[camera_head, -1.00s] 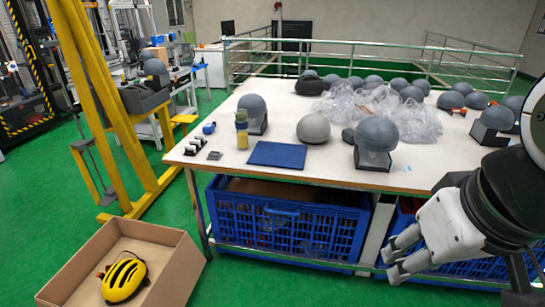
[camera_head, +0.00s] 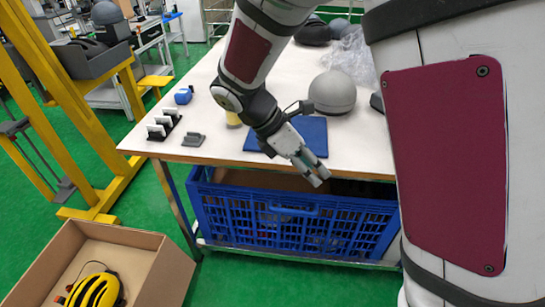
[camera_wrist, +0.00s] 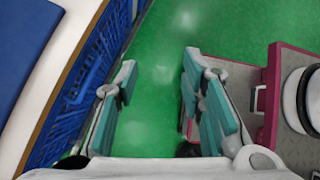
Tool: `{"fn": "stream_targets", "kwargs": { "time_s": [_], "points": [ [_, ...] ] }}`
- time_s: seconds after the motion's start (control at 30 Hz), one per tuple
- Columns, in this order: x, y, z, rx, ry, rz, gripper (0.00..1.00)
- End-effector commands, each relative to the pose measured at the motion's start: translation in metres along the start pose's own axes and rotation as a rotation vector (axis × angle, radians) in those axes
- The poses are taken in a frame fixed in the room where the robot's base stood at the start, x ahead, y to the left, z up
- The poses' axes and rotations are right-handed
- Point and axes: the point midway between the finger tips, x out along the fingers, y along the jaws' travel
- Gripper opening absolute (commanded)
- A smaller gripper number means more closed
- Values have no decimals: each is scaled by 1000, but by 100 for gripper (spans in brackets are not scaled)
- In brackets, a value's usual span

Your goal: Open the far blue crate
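A blue slatted crate (camera_head: 290,228) stands on a low shelf under the white table (camera_head: 205,90). Its open top lies below the table edge, and brown cardboard shows inside. Its right end is hidden behind my arm. The crate's slatted side also shows at the left in the wrist view (camera_wrist: 82,85). My gripper (camera_head: 314,174) hangs at the table's front edge, in front of the crate's upper rim in the head view. In the wrist view my gripper (camera_wrist: 160,64) has its fingers wide apart, with only green floor between them. The crate side is left of the fingers, apart from them.
A blue mat (camera_head: 308,130) and a grey helmet (camera_head: 332,92) are on the table. A cardboard box (camera_head: 165,275) holding a yellow helmet (camera_head: 93,291) stands on the floor at lower left. A yellow frame (camera_head: 75,105) stands behind it. Green floor lies between box and table.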

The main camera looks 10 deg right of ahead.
Motion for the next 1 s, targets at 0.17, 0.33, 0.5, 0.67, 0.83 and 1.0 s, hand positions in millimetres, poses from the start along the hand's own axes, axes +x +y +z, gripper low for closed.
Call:
{"fn": "stream_targets", "kwargs": {
  "time_s": [0.17, 0.33, 0.5, 0.67, 0.83, 1.0],
  "points": [
    [49, 59, -58, -375, -195, -41, 36],
    [92, 104, -113, -723, -385, -99, 36],
    [139, 142, -173, -1062, -588, -183, 36],
    [180, 167, -223, -1331, -768, -280, 36],
    [209, 181, -258, -1512, -900, -361, 36],
    [220, 187, -269, -1581, -953, -399, 36]
  ]
}}
